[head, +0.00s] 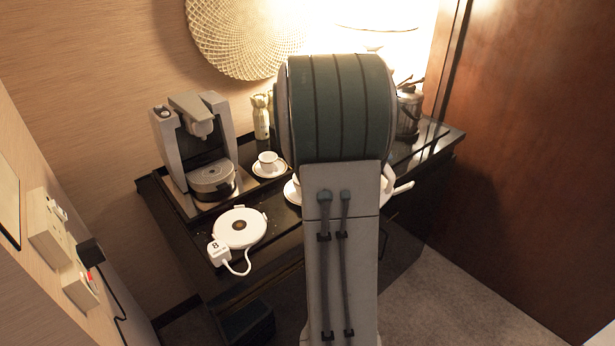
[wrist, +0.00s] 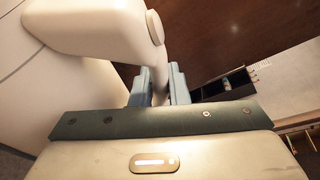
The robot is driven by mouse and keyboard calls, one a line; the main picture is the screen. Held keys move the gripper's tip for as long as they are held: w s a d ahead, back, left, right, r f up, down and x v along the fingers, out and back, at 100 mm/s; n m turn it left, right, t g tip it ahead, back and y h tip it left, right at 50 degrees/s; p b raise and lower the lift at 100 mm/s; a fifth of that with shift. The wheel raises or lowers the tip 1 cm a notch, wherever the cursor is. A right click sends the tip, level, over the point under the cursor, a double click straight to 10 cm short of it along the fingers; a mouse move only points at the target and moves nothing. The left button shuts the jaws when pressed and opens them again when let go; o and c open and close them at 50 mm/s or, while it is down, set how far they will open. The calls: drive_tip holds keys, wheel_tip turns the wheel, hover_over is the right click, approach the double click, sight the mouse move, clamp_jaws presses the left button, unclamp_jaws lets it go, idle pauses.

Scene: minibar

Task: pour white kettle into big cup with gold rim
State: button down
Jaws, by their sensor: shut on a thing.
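The white kettle (wrist: 75,75) fills the left of the wrist view, very close. My gripper (wrist: 160,88) is shut on its handle (wrist: 158,57), one finger on each side. In the head view my arm hides the gripper and most of the kettle; white parts (head: 403,188) that look like the kettle show right of the arm. A white cup (head: 268,158) stands upright on a saucer on the counter; I cannot tell its rim colour or whether it is the big one.
The round white kettle base (head: 239,228) with its cord lies empty at the counter's front left. A coffee machine (head: 197,150) stands behind it. A wooden panel borders the right.

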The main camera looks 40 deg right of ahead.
drive_tip(key=shift+r, duration=0.3)
drive_tip(key=shift+w, duration=0.25)
drive_tip(key=shift+s, duration=0.1)
drive_tip(key=shift+w+a+n+h+p, duration=0.3)
drive_tip(key=shift+w+n+h+p, duration=0.1)
drive_tip(key=shift+w+n+p, duration=0.35)
idle(2.3)
drive_tip(key=shift+w+a+r+n+p, duration=0.2)
drive_tip(key=shift+w+r+n+p, duration=0.3)
drive_tip(key=shift+w+r, duration=0.1)
idle(3.7)
